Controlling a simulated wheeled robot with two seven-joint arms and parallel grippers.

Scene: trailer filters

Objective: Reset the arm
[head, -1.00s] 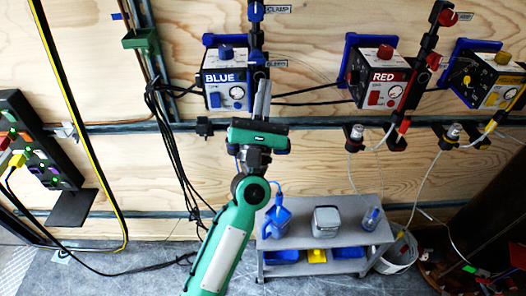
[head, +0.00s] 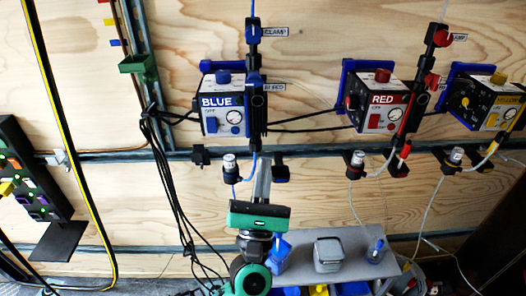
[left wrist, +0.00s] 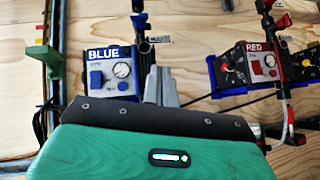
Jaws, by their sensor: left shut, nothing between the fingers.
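My left gripper (head: 262,178) points up at the wall in the head view, its grey fingers together and empty. It is below the blue box (head: 222,104) and apart from it. In the left wrist view the closed fingers (left wrist: 160,87) show in front of the wall, just below and right of the blue box (left wrist: 112,72). My green left wrist (head: 260,215) is above the grey cart. My right gripper is not in view.
A red box (head: 382,101) and a yellow box (head: 488,105) hang to the right on the wooden wall. A grey cart (head: 350,262) stands below, holding a grey container (head: 328,254) and a blue item (head: 279,256). Black cables (head: 165,160) hang at the left. A dark panel (head: 30,175) stands at far left.

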